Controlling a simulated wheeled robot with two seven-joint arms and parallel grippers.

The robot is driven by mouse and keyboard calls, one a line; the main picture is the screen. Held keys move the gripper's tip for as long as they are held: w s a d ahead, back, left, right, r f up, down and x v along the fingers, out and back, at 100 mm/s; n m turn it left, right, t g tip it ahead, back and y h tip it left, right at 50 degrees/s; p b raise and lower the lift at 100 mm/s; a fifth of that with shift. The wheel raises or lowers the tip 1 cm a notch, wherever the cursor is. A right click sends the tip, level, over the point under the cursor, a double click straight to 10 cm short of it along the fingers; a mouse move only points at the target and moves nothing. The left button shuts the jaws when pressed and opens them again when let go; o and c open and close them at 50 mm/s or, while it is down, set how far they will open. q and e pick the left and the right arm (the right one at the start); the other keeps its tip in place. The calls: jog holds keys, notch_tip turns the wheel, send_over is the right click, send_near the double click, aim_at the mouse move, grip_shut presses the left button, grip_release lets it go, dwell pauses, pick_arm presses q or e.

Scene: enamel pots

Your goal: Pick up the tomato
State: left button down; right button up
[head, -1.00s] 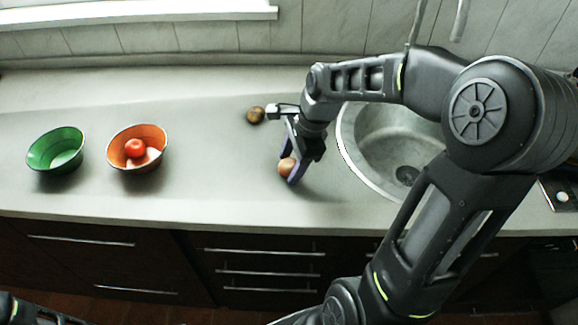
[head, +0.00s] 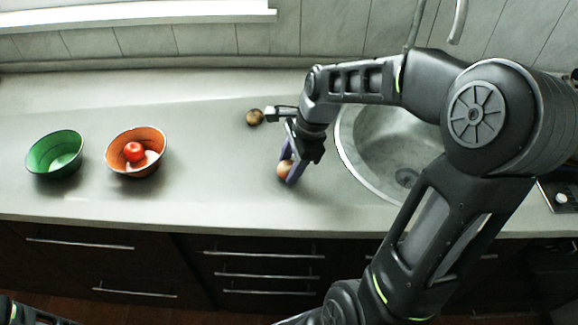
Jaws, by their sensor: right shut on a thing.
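The red tomato (head: 134,151) lies inside the orange bowl (head: 152,138) on the counter at the left. My right gripper (head: 287,170) is well to the right of that bowl, low over the counter, left of the sink. It is shut on a small brown round thing (head: 284,169), partly hidden by the fingers. I cannot tell whether this thing touches the counter. At the bottom left corner a bit of my left arm shows, but its gripper is not visible.
A green bowl (head: 55,154) stands left of the orange bowl. Another brown round thing (head: 255,117) lies on the counter behind my right gripper. The sink (head: 350,150) is at the right. The counter (head: 215,170) between the orange bowl and my right gripper is clear.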

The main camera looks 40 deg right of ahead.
aim_at(289, 165)
notch_tip(289, 165, up, 10)
jog(key=shift+f, duration=0.1)
dwell(0.9)
